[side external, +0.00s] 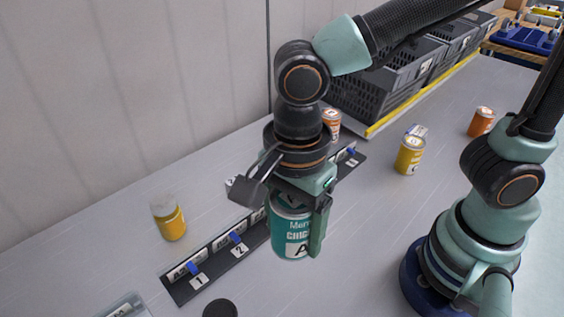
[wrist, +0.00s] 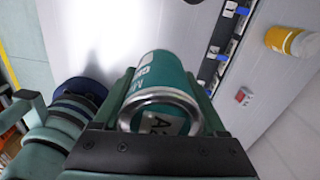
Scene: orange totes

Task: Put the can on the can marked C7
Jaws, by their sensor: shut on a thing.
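My gripper (side external: 298,222) is shut on a teal can (side external: 290,236) with white lettering and a white patch showing a letter A. The can hangs roughly upright between the fingers, in front of the dark label strip. In the wrist view the same can (wrist: 160,85) lies between the jaws, its silver rim facing the camera. Other cans stand apart from it: an orange-red can (side external: 331,120) behind my wrist, a yellow can (side external: 409,157) and an orange can (side external: 481,122) at right. I cannot read a C7 mark on any of them.
A dark strip with numbered tags and blue clips (side external: 215,262) runs diagonally across the table. A yellow jar with a pale lid (side external: 168,218) stands left of it. A black disc (side external: 220,308) lies at the front. Grey crates (side external: 375,95) line the back behind a yellow edge.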

